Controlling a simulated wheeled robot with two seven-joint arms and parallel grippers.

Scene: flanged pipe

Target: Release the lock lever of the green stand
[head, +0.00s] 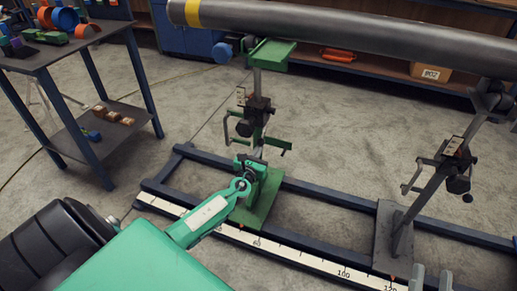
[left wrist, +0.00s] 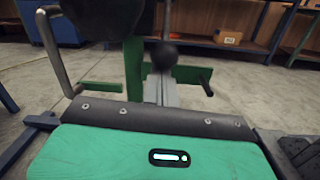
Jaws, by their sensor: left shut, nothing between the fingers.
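The green stand (head: 262,199) stands on the floor rail, its post rising under the pipe (head: 350,30). Midway up the post are a dark clamp block (head: 259,108), a black ball knob (head: 244,128), a bent crank handle and a green side bar (head: 279,146). Which part is the lock lever is not clear. My left gripper (head: 252,164) is shut and empty, low in front of the post, below these parts. My right gripper (head: 431,279) shows two separated grey fingertips at the bottom edge.
A grey stand (head: 405,230) with its own crank and knob stands on the same rail to the right. A ruler strip (head: 300,258) runs along the rail's front. A dark table (head: 60,58) with parts is at the left. Shelving (head: 400,75) lies behind; open floor lies between.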

